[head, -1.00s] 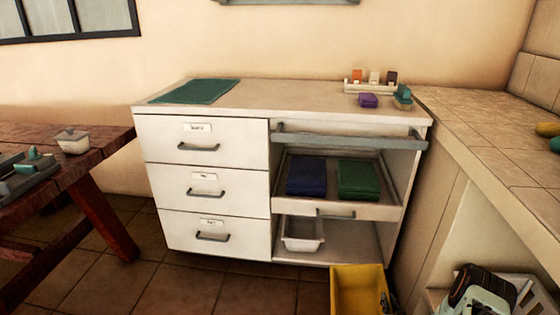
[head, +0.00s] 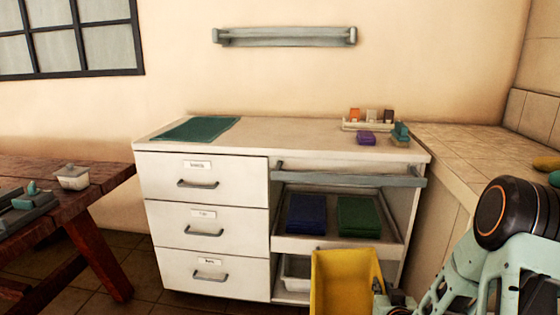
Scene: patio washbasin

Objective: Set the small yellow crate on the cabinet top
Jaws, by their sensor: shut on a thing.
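The small yellow crate (head: 345,284) is in the lower right of the head view, in front of the cabinet's open right side and below its top. My gripper (head: 388,300) is at the crate's right edge and shut on it, though its fingertips are mostly hidden by the crate and the frame's lower edge. The white cabinet's top (head: 280,133) carries a green mat (head: 200,129) at the left and small items at the right. The middle of the top is bare.
A purple block (head: 366,138), a green item (head: 401,132) and a small rack (head: 372,124) stand at the top's right end. A rail (head: 345,174) crosses the cabinet front. A tiled counter (head: 470,150) adjoins at right; a wooden table (head: 85,185) stands at left.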

